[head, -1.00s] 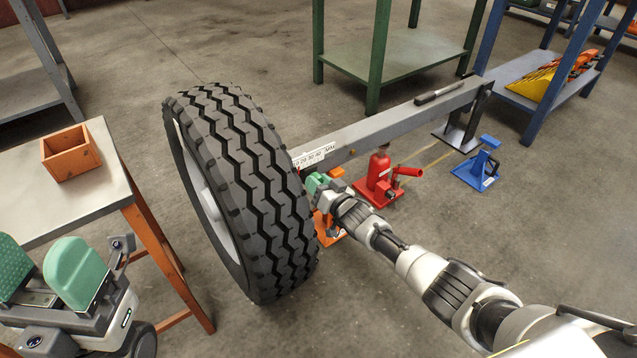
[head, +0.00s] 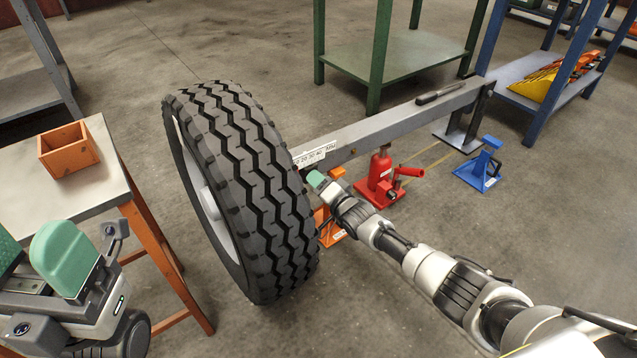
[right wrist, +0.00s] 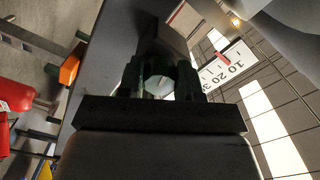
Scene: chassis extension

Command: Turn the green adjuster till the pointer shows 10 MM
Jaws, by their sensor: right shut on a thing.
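My right gripper (head: 317,181) is beside the tyre under the beam's near end, its wrist turned. In the right wrist view its dark green fingers (right wrist: 159,78) are shut on the adjuster (right wrist: 158,87), of which only a pale hexagonal end shows between them; its green colour is not clear. The white scale (head: 315,155) is on the beam above the gripper. In the right wrist view the scale (right wrist: 225,69) carries 10, 20 and part of a 30. A small red pointer (right wrist: 220,57) lies near 10 and 20; the exact reading cannot be told. My left gripper (head: 35,258) is open and empty.
The big tyre (head: 240,190) stands left of my right gripper. The grey beam (head: 390,128) runs to the back right. A red jack (head: 380,180), an orange stand (head: 328,228) and a blue stand (head: 478,167) are near it. A table (head: 40,205) with an orange box (head: 68,150) is left.

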